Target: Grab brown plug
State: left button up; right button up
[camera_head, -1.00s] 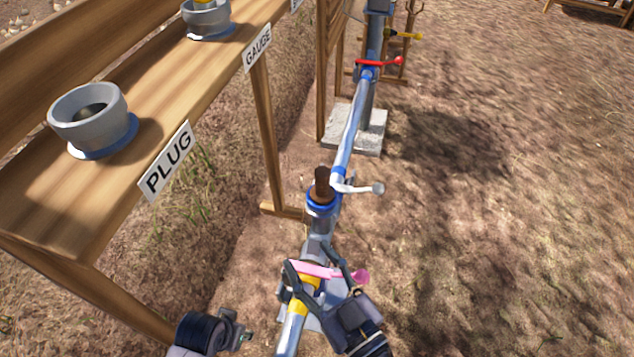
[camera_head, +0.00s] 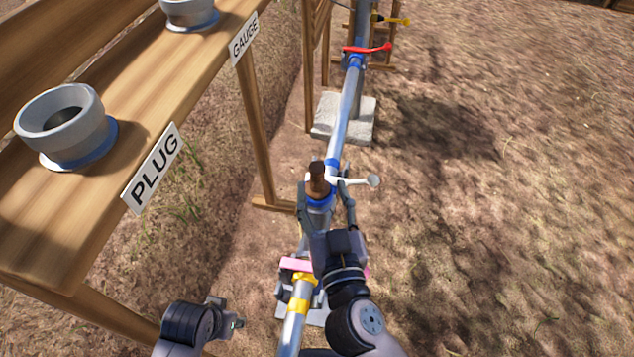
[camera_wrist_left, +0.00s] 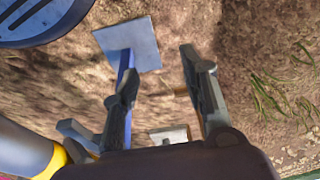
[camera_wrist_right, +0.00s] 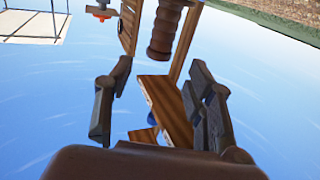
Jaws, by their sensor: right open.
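The brown plug (camera_head: 317,178) stands upright in a blue-rimmed pipe fitting (camera_head: 319,202) on the pipe line in the head view. In the right wrist view the ribbed brown plug (camera_wrist_right: 165,38) shows beyond and between the fingertips. My right gripper (camera_head: 327,188) is open, with a finger on either side of the fitting and plug in the head view; I cannot tell whether they touch. My left gripper (camera_head: 232,312) is low at the left of the pipe, away from the plug. In the left wrist view its fingers (camera_wrist_left: 158,75) are apart with nothing held between them.
A white-handled valve (camera_head: 362,181) sits just behind the plug, and a red-handled valve (camera_head: 368,48) farther along. A wooden shelf (camera_head: 100,225) at left bears a grey socket (camera_head: 62,120) by the PLUG sign (camera_head: 154,168). Bare ground lies to the right.

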aim_at(319, 175)
jog(key=shift+w+a, duration=0.15)
jog(key=shift+w, duration=0.85)
jog(key=w, duration=0.1)
jog(key=w+b, duration=0.1)
jog(key=w, duration=0.1)
jog(key=w+a, duration=0.1)
jog(key=w, duration=0.1)
jog(key=shift+f+b, duration=0.2)
jog(key=shift+b, duration=0.2)
pick_arm(q)
jog(key=v, duration=0.7)
jog(key=shift+w, duration=0.35)
pick_arm(e)
jog(key=shift+s+d, duration=0.1)
pick_arm(q)
jog(key=shift+a, duration=0.1)
pick_arm(e)
jog(key=shift+c, duration=0.2)
grip_shut()
